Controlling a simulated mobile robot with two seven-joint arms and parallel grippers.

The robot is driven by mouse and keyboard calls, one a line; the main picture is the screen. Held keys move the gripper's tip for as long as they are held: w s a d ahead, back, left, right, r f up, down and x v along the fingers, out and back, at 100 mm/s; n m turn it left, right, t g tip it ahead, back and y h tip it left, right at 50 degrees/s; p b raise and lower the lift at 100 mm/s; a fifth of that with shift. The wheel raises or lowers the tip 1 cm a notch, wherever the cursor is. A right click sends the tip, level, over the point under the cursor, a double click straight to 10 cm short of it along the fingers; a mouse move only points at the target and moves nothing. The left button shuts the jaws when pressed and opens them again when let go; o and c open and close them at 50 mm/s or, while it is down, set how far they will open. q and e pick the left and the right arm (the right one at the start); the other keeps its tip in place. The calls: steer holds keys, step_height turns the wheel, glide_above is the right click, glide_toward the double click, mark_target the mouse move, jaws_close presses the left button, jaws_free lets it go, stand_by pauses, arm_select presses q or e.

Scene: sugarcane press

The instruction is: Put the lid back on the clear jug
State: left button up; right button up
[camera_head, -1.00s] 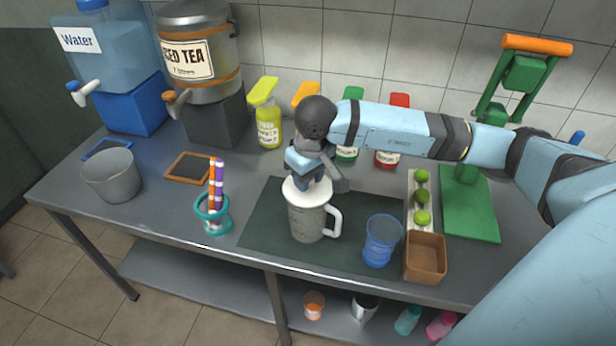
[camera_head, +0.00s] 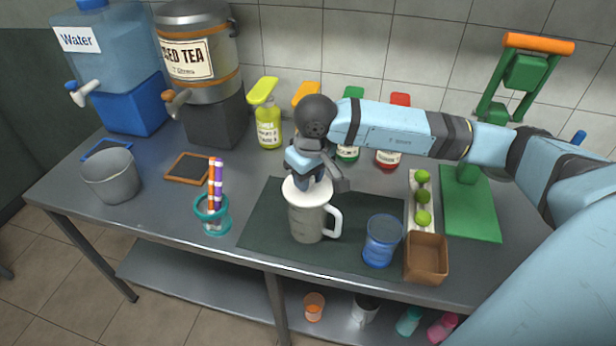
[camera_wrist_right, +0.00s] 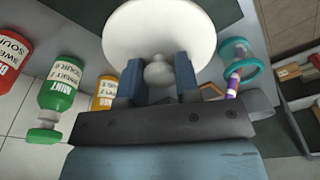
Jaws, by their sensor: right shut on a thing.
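The clear jug (camera_head: 306,222) stands upright on the dark mat, its white handle to the right. The white lid (camera_head: 294,196) sits at the jug's mouth, and in the right wrist view the lid (camera_wrist_right: 160,30) shows as a wide white disc with a round knob. My right gripper (camera_head: 312,182) is above the jug, shut on the lid's knob (camera_wrist_right: 158,74) with a finger on either side. Whether the lid is fully seated on the rim cannot be told, as the gripper hides part of it. My left gripper is not in view.
A blue cup (camera_head: 381,241) and a brown box (camera_head: 426,258) stand right of the jug on or by the dark mat (camera_head: 262,232). A teal holder with straws (camera_head: 212,216) stands left. Syrup bottles (camera_head: 268,127) line the back. A row of limes (camera_head: 423,197) lies right.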

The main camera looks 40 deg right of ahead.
steer(key=o, duration=1.4)
steer(key=shift+o, duration=0.2)
steer(key=shift+r, duration=0.15)
steer(key=shift+r+p, duration=1.2)
steer(key=shift+r, duration=2.15)
steer(key=shift+c, duration=0.2)
jaws_close()
